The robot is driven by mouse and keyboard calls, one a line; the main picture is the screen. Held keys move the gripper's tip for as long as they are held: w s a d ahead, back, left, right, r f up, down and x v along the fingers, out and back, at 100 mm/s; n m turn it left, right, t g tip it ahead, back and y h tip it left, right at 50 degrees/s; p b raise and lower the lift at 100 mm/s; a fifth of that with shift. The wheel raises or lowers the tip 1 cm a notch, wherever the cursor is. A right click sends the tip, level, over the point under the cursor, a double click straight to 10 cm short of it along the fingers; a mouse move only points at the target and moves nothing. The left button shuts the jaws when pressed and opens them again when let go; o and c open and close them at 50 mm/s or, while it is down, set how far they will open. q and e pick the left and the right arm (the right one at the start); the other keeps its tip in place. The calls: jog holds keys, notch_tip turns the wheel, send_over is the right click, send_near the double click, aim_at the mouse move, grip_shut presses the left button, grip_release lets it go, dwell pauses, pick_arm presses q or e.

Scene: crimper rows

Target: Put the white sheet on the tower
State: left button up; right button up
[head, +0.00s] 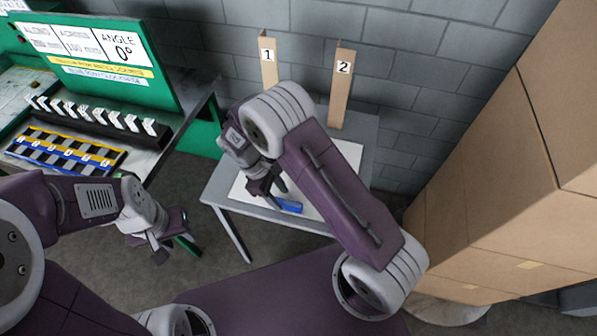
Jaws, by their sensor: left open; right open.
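A flat white sheet (350,153) lies on the small grey table; my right arm covers its middle. A blue block (289,206) lies on its front part. My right gripper (270,192) is open, pointing down above the sheet, close to the blue block; I cannot tell if it touches. My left gripper (168,243) is open and empty, left of the table over the floor. Two upright tan posts stand at the table's back, one labelled 1 (268,62) and one labelled 2 (340,92). I cannot tell whether either is the tower.
A green machine bench (150,140) at left bears a sign (100,45), a row of white-topped pieces (95,117) and a blue-and-yellow numbered rack (62,150). Large cardboard boxes (500,190) fill the right side. A grey block wall stands behind.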

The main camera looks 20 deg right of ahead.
aim_at(286, 202)
jog(key=x, duration=0.2)
jog(key=p+x, duration=0.1)
jog(key=x, duration=0.1)
jog(key=shift+s+d+f, duration=0.1)
jog(key=shift+d+f, duration=0.1)
jog(key=shift+d, duration=0.2)
jog(key=shift+a, duration=0.1)
grip_shut()
